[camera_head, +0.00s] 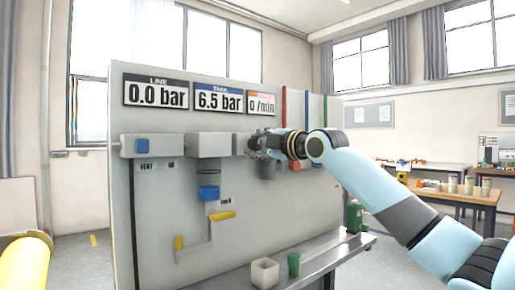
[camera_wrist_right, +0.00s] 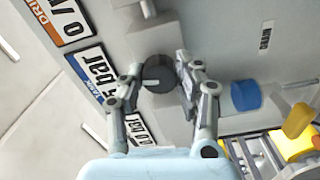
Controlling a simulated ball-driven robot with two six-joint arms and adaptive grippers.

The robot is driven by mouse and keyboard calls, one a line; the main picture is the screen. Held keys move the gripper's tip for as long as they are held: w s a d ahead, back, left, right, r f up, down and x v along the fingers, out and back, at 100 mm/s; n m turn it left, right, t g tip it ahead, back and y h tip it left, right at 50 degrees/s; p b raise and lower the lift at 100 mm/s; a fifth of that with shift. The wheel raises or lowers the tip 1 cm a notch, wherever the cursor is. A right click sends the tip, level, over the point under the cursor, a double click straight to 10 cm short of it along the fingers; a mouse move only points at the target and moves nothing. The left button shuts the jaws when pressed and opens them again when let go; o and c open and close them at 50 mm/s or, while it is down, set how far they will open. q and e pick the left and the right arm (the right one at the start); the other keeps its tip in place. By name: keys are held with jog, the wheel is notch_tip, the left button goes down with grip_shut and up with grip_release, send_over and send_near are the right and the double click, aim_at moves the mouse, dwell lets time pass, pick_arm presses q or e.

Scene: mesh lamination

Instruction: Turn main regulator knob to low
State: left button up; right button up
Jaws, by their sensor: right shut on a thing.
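The main regulator knob (camera_wrist_right: 157,73) is a dark round knob with a pale pointer mark on its face, seen in the wrist view. It sits on a grey block (camera_wrist_right: 150,42) on the panel. My right gripper (camera_wrist_right: 162,66) has its fingers on either side of the knob and is shut on it. In the head view, my right gripper (camera_head: 262,143) is at the grey blocks on the panel and hides the knob. My left gripper is not in view.
The upright grey panel (camera_head: 150,235) carries displays reading LINE 0.0 bar (camera_head: 156,92), TANK 6.5 bar (camera_head: 218,97) and 0 /min (camera_head: 261,103). A blue-banded unit (camera_head: 208,192) and yellow handle (camera_head: 222,216) are below.

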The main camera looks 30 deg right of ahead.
jog(key=shift+f+n, duration=0.2)
jog(key=shift+n, duration=1)
jog(key=o, duration=1.1)
jog(key=shift+r, duration=0.1)
jog(key=shift+o, duration=0.2)
jog(key=s, duration=0.7)
jog(key=shift+s+d, duration=0.25)
jog(key=shift+d, duration=0.05)
